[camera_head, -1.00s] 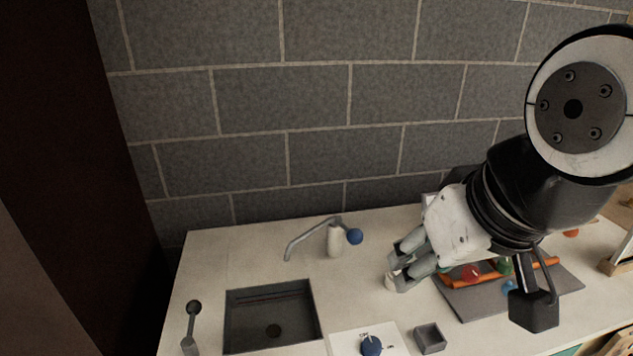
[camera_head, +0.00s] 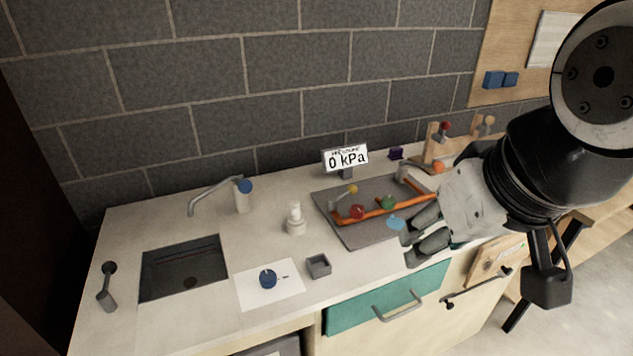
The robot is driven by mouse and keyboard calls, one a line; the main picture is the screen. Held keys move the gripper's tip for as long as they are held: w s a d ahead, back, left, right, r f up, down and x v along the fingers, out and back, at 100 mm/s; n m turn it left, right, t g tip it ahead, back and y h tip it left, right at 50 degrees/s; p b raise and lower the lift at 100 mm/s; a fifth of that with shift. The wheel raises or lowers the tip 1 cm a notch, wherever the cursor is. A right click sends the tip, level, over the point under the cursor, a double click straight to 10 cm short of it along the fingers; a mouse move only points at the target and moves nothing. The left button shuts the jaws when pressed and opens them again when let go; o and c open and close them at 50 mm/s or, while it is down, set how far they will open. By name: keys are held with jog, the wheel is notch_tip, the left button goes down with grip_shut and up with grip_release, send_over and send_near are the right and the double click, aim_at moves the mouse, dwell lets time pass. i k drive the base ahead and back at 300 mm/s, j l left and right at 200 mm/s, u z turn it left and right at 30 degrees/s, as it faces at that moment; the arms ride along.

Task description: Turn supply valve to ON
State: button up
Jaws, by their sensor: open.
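A blue knob (camera_head: 268,279) sits on a white plate (camera_head: 287,292) at the counter's front, with small dark marks too small to read. A grey board (camera_head: 345,235) bears an orange pipe (camera_head: 380,210) with red (camera_head: 358,212), green (camera_head: 388,202), yellow (camera_head: 353,189) and light blue (camera_head: 396,223) parts. I cannot tell which of these is the supply valve. A display (camera_head: 346,158) behind the board reads 0 kPa. My gripper (camera_head: 407,242) is open and empty, at the board's front right edge in the picture, well right of the blue knob. It hides part of the board.
A white bottle-like item (camera_head: 295,218) and a small grey box (camera_head: 318,265) stand between the sink and the board. A teal drawer (camera_head: 350,310) is below the counter. A wooden rack (camera_head: 436,145) stands at the back right.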

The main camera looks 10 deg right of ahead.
aim_at(268, 279)
jog(key=j+z, duration=0.25)
jog(key=j, duration=0.35)
jog(key=j+z, duration=0.3)
jog(key=j, duration=0.3)
jog(key=l+u, duration=0.25)
jog(key=l, duration=0.25)
jog(key=l+u, duration=0.2)
jog(key=l, duration=0.35)
jog(key=l+u, duration=0.25)
jog(key=l, duration=0.25)
jog(key=k+l+u, duration=0.2)
jog(key=l, duration=0.3)
jog(key=l+u, duration=0.25)
jog(key=l, duration=0.25)
jog(key=u, duration=0.6)
jog(key=i+j+z, duration=0.15)
jog(key=i+j, duration=0.15)
jog(key=i, duration=0.1)
